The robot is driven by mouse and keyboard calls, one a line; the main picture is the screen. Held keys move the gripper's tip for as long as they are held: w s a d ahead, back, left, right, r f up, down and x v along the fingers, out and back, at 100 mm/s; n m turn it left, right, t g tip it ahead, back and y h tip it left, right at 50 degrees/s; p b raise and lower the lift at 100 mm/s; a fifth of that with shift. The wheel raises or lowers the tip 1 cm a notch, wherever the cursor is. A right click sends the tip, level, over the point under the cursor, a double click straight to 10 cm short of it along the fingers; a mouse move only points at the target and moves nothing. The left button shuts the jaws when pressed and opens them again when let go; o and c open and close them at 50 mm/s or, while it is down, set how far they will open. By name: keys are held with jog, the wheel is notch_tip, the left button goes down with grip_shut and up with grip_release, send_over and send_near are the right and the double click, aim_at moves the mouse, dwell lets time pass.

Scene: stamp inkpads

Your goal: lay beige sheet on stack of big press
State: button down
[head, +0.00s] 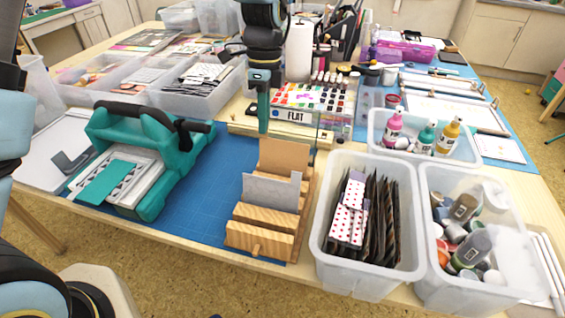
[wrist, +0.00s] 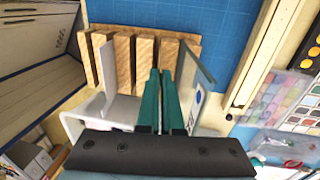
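The big press (head: 150,140) is teal with a dark handle, left of the rack. On its bed lies a stack (head: 108,182), with a teal plate on white layers. My gripper (head: 263,128) points down above and behind the beige sheet. In the wrist view its teal fingers (wrist: 160,75) are together, with no sheet seen between them.
Right of the rack stands a clear bin of dark folders (head: 337,262), then a bin of bottles (head: 430,283). A paint set (head: 300,97) lies behind the rack. Clear trays (head: 205,97) stand at back left. The blue mat (head: 205,190) is bare between press and rack.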

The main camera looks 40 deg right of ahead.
jog(key=r+p, duration=0.2)
jog(key=r, duration=0.1)
jog(key=r+p, duration=0.2)
jog(key=shift+w+d+r, duration=0.1)
jog(key=shift+w+d, duration=0.1)
jog(key=shift+d, duration=0.15)
jog(key=shift+w, duration=0.1)
dwell(0.5)
